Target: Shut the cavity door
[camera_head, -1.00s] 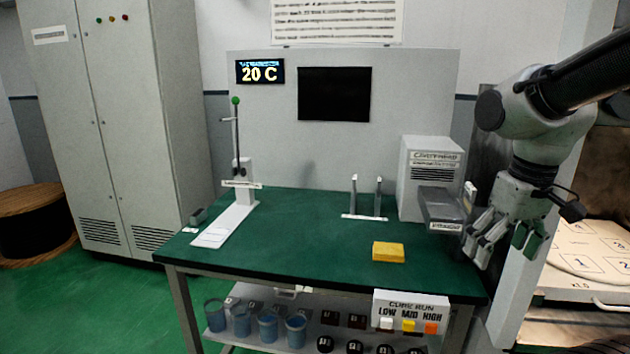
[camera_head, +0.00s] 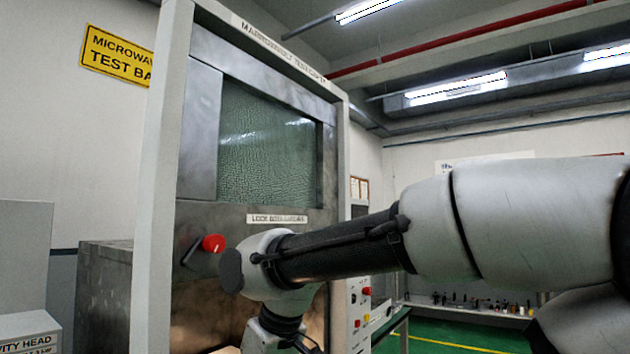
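The cavity door (camera_head: 200,135), a grey metal panel with a greenish mesh window (camera_head: 265,145), fills the upper part of a tall white-framed cabinet. A label strip (camera_head: 277,218) about a lock runs along its lower edge. Below it a brownish, copper-toned area (camera_head: 200,305) shows, partly hidden by my arm; it looks like the cavity opening. A red knob (camera_head: 214,243) on a dark lever is at the lower left of the front. My arm reaches in from the right across the lower front. My gripper is below the picture's edge, out of view.
The white cabinet frame (camera_head: 158,180) stands left of the door. A panel with red and yellow buttons (camera_head: 360,305) is on the right. The grey CAVITY HEAD box (camera_head: 28,335) is at lower left. Green floor (camera_head: 450,335) is visible at lower right.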

